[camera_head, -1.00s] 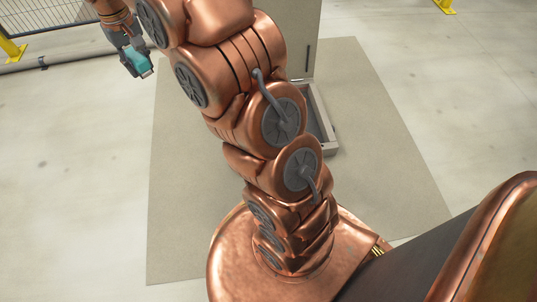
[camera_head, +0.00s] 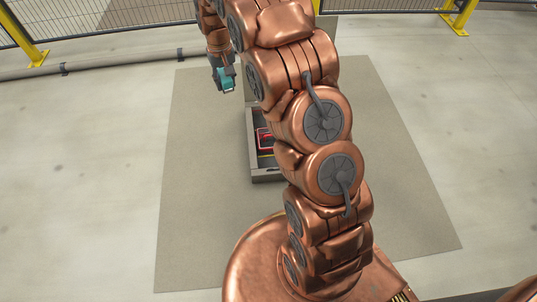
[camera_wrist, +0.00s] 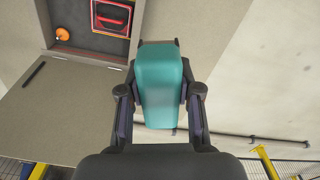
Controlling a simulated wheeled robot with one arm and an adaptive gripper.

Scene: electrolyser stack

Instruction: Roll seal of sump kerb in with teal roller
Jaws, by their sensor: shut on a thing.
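My gripper (camera_head: 225,80) is shut on the teal roller (camera_head: 225,78), at the end of my raised arm in the head view. In the wrist view the teal roller (camera_wrist: 160,85) sits between the two dark fingers of my gripper (camera_wrist: 160,100) and fills the middle of the picture. Its far end is hidden behind its body. I cannot make out the sump kerb or its seal in either view.
An open grey case (camera_head: 266,176) stands on the beige mat (camera_head: 200,220), partly behind my arm. Inside are a red-framed item (camera_wrist: 112,17) and an orange item (camera_wrist: 62,34). A yellow-posted fence (camera_head: 100,22) and a floor pipe (camera_head: 115,62) run along the back.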

